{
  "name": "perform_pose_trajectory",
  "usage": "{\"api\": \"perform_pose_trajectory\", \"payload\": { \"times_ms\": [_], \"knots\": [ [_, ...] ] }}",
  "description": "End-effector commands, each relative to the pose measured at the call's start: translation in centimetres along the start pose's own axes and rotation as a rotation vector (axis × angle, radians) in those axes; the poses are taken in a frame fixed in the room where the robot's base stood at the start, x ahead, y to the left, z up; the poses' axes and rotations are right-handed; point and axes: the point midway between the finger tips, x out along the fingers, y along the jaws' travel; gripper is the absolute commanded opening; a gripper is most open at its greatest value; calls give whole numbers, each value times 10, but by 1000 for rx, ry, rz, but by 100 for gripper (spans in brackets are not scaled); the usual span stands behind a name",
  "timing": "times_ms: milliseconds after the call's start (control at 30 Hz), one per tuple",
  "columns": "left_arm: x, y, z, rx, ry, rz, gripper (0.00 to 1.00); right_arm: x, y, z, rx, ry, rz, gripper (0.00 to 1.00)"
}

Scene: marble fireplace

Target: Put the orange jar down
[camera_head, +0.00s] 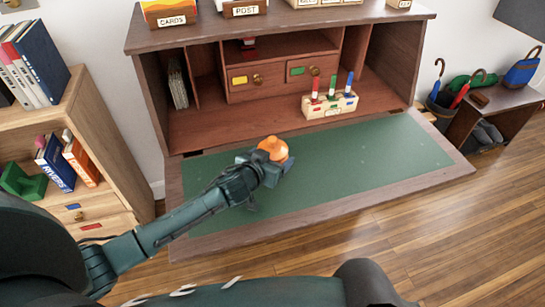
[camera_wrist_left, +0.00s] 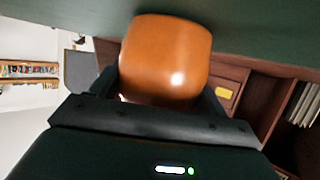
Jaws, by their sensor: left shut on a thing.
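The orange jar (camera_head: 273,148) is over the green writing surface (camera_head: 350,160) of the open wooden desk in the head view. My left gripper (camera_head: 264,160) is shut on the jar, with its arm reaching in from the left. In the left wrist view the jar (camera_wrist_left: 165,58) sits between the two dark fingers, and its glossy orange side fills the top middle. Whether the jar touches the green surface cannot be told. My right gripper is not in view.
A pale holder with red, green and blue markers (camera_head: 330,103) stands at the back of the desk. Small drawers (camera_head: 283,76) are behind it. The green surface to the right of the jar is clear. A bookshelf (camera_head: 88,130) stands at left, and a low bench (camera_head: 490,105) at right.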

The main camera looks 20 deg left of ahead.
Motion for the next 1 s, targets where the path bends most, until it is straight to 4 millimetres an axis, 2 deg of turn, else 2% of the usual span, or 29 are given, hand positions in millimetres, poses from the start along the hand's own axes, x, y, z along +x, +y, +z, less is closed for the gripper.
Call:
{"api": "perform_pose_trajectory", "payload": {
  "times_ms": [200,233,500,800,867,1000],
  "knots": [
    [2,0,1,-1,4,0,7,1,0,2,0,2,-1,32],
    [1,0,3,0,0,-1,76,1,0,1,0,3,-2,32],
    [1,0,2,0,0,-1,97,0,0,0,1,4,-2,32],
    [-1,-1,-4,1,1,-1,97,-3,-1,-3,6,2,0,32],
    [-7,0,-1,0,0,0,97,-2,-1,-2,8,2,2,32],
    [-29,0,0,0,-1,1,97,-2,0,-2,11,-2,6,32]
  ]
}}
